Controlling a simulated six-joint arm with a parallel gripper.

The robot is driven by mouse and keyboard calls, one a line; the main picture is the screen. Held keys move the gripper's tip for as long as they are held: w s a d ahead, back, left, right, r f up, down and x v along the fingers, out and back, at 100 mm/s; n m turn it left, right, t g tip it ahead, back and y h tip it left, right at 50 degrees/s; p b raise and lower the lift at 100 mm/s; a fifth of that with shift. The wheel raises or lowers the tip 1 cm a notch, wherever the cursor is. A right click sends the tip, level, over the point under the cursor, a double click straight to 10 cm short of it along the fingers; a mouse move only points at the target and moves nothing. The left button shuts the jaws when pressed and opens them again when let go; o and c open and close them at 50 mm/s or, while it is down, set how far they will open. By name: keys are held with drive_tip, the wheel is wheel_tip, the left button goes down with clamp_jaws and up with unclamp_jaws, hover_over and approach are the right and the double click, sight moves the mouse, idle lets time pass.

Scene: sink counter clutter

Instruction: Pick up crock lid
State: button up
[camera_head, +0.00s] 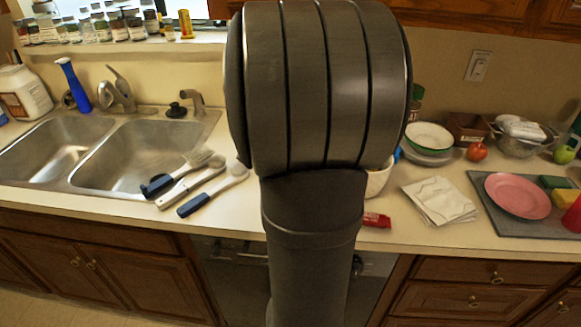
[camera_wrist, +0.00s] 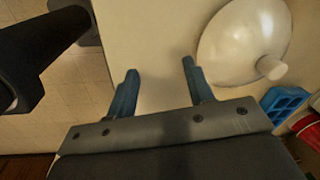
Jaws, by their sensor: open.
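The crock lid, a white shallow dome with a short pale knob (camera_wrist: 271,67), lies in the upper right of the wrist view (camera_wrist: 232,45). My gripper (camera_wrist: 160,68) is open, with two blue fingers apart and nothing between them.
A blue holed item (camera_wrist: 283,103) and a red item (camera_wrist: 305,125) lie near the lid. Brushes (camera_head: 187,180) lie beside the sink (camera_head: 125,160). Folded cloth (camera_head: 440,200), stacked bowls (camera_head: 428,137) and a pink plate (camera_head: 517,195) stand right. Bare counter lies before the fingers.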

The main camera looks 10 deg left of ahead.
drive_tip(key=w+a+r+n+t+h, duration=0.1)
drive_tip(key=w+a+r+n+h, duration=0.15)
drive_tip(key=w+r, duration=0.4)
drive_tip(key=w+a+r+n+t+h, duration=0.1)
drive_tip(key=w+a+r+n, duration=0.2)
drive_tip(key=r, duration=0.6)
drive_tip(key=shift+n, duration=0.25)
drive_tip(key=x, duration=1.1)
drive_tip(key=shift+s+d+f, duration=0.15)
drive_tip(key=shift+d+f, duration=0.2)
drive_tip(key=shift+d, duration=0.1)
drive_tip(key=shift+x, duration=2.75)
drive_tip(key=shift+a, duration=0.15)
clamp_jaws()
